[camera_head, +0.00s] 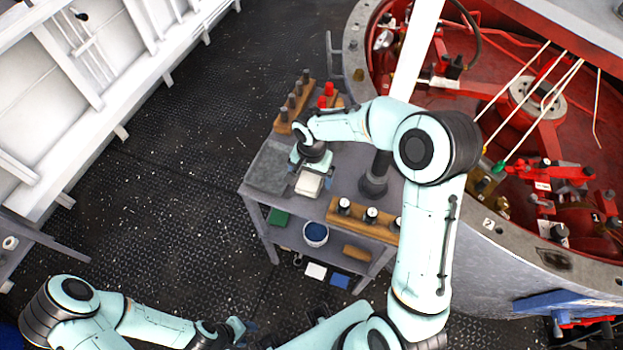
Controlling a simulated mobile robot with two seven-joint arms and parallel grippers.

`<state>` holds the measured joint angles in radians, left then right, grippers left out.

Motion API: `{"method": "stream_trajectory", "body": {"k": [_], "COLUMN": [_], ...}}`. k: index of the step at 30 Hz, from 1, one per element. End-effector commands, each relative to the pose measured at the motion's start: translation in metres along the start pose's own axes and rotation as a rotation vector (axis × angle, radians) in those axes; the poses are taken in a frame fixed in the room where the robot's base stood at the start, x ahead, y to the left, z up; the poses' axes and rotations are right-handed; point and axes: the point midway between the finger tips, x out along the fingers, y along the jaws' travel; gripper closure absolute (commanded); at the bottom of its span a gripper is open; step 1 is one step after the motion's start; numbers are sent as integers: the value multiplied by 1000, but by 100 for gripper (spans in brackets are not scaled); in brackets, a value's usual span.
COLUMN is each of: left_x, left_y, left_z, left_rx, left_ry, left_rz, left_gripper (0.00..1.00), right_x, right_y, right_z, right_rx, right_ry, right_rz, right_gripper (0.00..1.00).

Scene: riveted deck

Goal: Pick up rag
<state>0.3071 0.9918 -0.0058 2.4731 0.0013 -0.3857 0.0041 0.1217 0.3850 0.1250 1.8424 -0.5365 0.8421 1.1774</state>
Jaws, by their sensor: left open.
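A small off-white folded piece, which looks like the rag (309,184), lies on the top of the grey table (345,163). My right gripper (309,172) is above the table, right at the far edge of this piece. Its fingers are too small and covered to show whether they are open or shut, or whether they touch the piece. My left gripper (240,329) is open and empty, low at the bottom of the view, well away from the table.
Wooden blocks with dark knobs (295,100) stand at the table's back, and another block with black-and-white knobs (365,214) at its front. A bucket with blue contents (315,234) is on the lower shelf. A red, round machine well (470,100) stands right.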

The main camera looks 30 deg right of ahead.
Motion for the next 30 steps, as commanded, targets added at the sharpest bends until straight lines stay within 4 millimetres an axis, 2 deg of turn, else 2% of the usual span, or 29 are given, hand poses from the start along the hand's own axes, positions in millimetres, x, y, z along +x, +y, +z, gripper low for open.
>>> {"method": "stream_trajectory", "body": {"k": [1, 5, 6, 14, 20, 26, 30], "left_x": [0, 0, 0, 0, -1, -4, -8], "left_y": [0, 0, 0, 0, 0, 2, 4], "left_z": [0, 0, 0, 0, 0, -2, -4], "left_rx": [0, 0, 0, 0, 0, 1, 2], "left_ry": [0, 0, 0, 0, 1, 3, 6], "left_rz": [0, 0, 0, 0, 0, 1, 2], "left_gripper": [57, 57, 57, 57, 57, 57, 57], "right_x": [0, 0, 0, -1, -14, -52, -94], "right_y": [0, 0, 0, 0, -1, -1, -2], "right_z": [0, 0, 0, 0, -1, -1, -1], "right_rx": [0, 0, 0, 0, 2, 1, 1], "right_ry": [0, 0, 0, 1, 2, 5, 6], "right_rz": [0, 0, 0, 0, -2, -5, -7], "right_gripper": [21, 63, 65, 65, 65, 65, 65]}}
